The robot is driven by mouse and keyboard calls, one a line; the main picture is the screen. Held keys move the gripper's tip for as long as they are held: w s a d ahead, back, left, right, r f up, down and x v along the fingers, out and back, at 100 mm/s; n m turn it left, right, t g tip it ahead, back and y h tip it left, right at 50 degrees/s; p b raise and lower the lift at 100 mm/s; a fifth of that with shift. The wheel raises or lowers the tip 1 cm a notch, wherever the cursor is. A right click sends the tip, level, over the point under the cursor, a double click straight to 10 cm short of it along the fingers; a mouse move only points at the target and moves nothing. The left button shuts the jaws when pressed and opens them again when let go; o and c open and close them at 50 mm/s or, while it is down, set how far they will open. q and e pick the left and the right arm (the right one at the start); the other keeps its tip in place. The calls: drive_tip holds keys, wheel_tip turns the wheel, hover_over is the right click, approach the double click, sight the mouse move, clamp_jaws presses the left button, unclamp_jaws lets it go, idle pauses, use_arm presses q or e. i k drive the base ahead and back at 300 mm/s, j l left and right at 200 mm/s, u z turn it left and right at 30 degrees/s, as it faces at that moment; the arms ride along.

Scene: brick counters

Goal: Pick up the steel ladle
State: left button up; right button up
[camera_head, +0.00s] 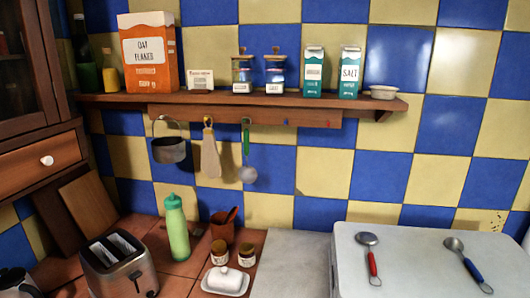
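A ladle-like utensil with a green handle and a round grey metal bowl (248,173) hangs from the rail under the wooden shelf. Two more metal utensils lie flat on the white surface at the right. One has a red handle and a round grey head (368,239). The other has a blue handle and a round grey head (455,245). I cannot tell from their heads which one is the steel ladle. Neither of my grippers shows in the head view.
A pot (169,149) and a beige mitt (210,155) hang left of the green-handled utensil.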

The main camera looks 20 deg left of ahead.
sight(454, 244)
drive_tip(key=i+l+u, duration=0.1)
drive_tip(key=l+u, duration=0.2)
drive_tip(key=l, duration=0.3)
drive_tip(key=i+l+u, duration=0.1)
drive_tip(key=l+u, duration=0.2)
drive_tip(key=l, duration=0.35)
